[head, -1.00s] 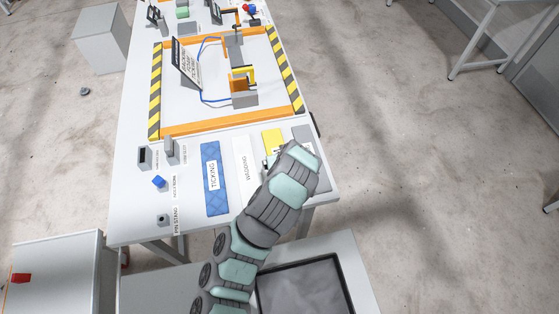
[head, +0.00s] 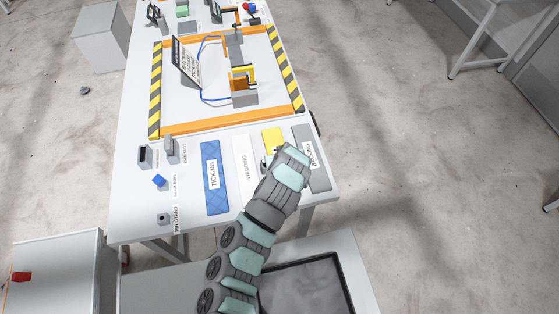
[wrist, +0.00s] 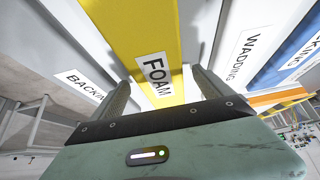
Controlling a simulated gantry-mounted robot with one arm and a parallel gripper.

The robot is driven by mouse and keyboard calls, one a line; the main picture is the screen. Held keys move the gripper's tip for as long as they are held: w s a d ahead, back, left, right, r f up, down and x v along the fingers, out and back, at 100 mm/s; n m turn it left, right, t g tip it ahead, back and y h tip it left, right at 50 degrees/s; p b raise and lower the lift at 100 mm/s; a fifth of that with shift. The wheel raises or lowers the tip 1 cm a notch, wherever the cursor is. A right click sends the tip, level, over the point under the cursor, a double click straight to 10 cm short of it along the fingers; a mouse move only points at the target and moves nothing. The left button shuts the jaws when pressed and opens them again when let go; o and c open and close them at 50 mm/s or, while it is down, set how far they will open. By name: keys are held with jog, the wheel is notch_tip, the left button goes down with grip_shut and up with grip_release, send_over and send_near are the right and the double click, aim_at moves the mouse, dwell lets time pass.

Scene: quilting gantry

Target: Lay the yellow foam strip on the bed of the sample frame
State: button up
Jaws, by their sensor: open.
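The yellow foam strip (head: 272,138) lies on the near right part of the table in the head view, partly covered by my arm. In the wrist view the foam strip (wrist: 135,28) runs up from between my fingers, with a white FOAM label on it. My gripper (wrist: 160,90) is open, one finger on each side of the strip's width; I cannot tell if they touch it. In the head view my wrist mostly hides the gripper. An orange frame with striped sides (head: 218,128) stands farther up the table; whether it is the sample frame is unclear.
The white wadding strip (head: 243,185) and blue ticking strip (head: 211,195) lie left of the foam. The grey backing strip (head: 322,178) lies to its right. A sign (head: 186,65) and a grey-and-yellow fixture (head: 243,92) stand inside the orange frame. A pin stand (head: 164,218) sits near the front left.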

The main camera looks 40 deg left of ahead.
jog(key=c, duration=1.5)
notch_tip(320, 180, up, 20)
jog(key=shift+f+p, duration=0.1)
jog(key=shift+p, duration=0.9)
jog(key=shift+c, duration=0.2)
